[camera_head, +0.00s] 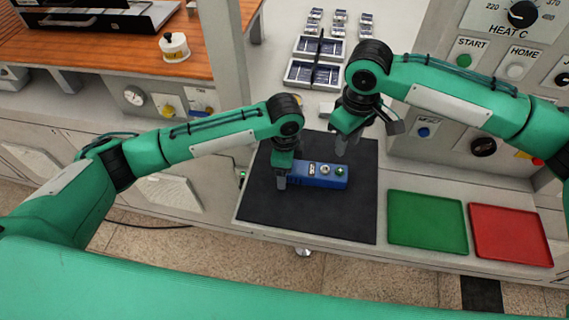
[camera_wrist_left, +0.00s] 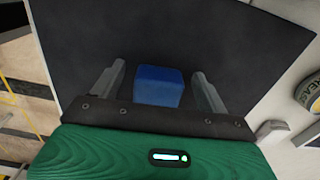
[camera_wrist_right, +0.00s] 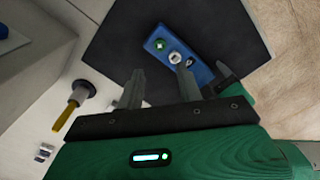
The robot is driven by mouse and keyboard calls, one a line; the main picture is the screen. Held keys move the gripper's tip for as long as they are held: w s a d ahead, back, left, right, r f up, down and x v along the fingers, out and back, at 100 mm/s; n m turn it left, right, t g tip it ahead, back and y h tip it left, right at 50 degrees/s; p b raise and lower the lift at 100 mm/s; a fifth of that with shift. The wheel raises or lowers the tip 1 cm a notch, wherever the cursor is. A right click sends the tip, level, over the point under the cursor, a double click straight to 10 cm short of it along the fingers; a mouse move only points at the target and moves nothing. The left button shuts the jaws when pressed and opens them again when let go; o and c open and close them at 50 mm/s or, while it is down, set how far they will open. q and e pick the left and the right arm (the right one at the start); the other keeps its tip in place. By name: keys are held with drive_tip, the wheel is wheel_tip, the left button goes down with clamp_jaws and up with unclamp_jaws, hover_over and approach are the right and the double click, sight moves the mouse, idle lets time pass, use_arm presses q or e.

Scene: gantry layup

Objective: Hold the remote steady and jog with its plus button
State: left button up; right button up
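The blue remote (camera_head: 322,181) lies on the black mat (camera_head: 330,225), its face with several buttons up. Its green plus button (camera_wrist_right: 160,43) is at the end away from my left gripper; it also shows in the head view (camera_head: 340,172). My left gripper (camera_head: 281,180) is at the remote's left end. In the left wrist view its fingers are apart on either side of the blue end (camera_wrist_left: 158,88), with gaps visible on both sides. My right gripper (camera_head: 345,143) is above and behind the plus-button end, its fingers apart and empty, not touching the remote.
A green tray (camera_head: 427,222) and a red tray (camera_head: 510,235) lie right of the mat. A control panel with START and HOME buttons (camera_head: 487,60) rises at the right behind them. Several small parts sit in holders (camera_head: 316,62) at the back. The mat's front is clear.

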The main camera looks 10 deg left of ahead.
use_arm(q)
drive_tip(key=c, duration=1.1)
drive_tip(key=shift+c, duration=0.4)
use_arm(e)
drive_tip(key=shift+c, duration=1)
clamp_jaws()
